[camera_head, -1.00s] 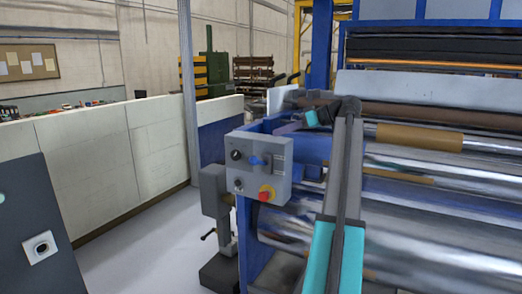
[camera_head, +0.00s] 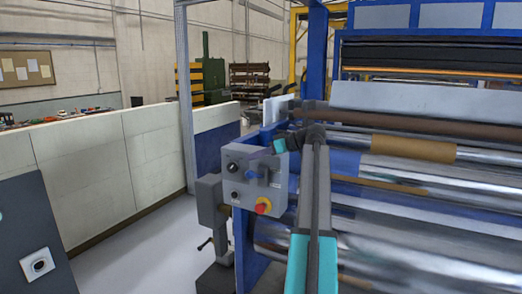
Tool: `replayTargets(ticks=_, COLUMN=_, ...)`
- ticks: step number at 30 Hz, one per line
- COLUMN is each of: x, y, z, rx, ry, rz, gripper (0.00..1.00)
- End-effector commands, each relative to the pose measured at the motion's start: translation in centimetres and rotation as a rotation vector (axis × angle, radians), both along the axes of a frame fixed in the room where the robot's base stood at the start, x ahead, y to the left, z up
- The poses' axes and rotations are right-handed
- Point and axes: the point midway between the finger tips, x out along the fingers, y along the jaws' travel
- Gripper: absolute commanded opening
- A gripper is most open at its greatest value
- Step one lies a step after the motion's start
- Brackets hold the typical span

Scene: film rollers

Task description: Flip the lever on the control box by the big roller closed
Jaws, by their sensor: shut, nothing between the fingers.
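The grey control box (camera_head: 237,190) is mounted on the blue frame at the left end of the big rollers. Its blue lever (camera_head: 251,177) is on the upper half of the front face. My gripper (camera_head: 259,163) is shut and empty, in front of the box's upper part close to the lever. It hides part of the lever, so I cannot tell whether they touch or which way the lever points.
A black knob (camera_head: 232,167) is left of the lever, and a red button with a yellow collar (camera_head: 263,206) is below it. The shiny roller (camera_head: 400,215) lies to the right. A white low wall (camera_head: 85,180) stands at the left. Grey floor is clear between them.

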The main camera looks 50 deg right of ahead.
Motion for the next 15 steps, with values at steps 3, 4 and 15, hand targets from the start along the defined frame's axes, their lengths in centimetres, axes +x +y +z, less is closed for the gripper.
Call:
replayTargets(ticks=3, x=-0.6, y=0.3, z=-1.2, rx=0.001, ry=0.001, rz=-0.002, gripper=0.0)
replayTargets(ticks=4, x=-0.6, y=0.3, z=-1.5, rx=0.002, ry=0.001, rz=-0.002, gripper=0.0)
replayTargets(ticks=15, x=-0.9, y=0.4, z=-3.1, rx=0.0, ry=-0.001, rz=-0.002, gripper=0.0)
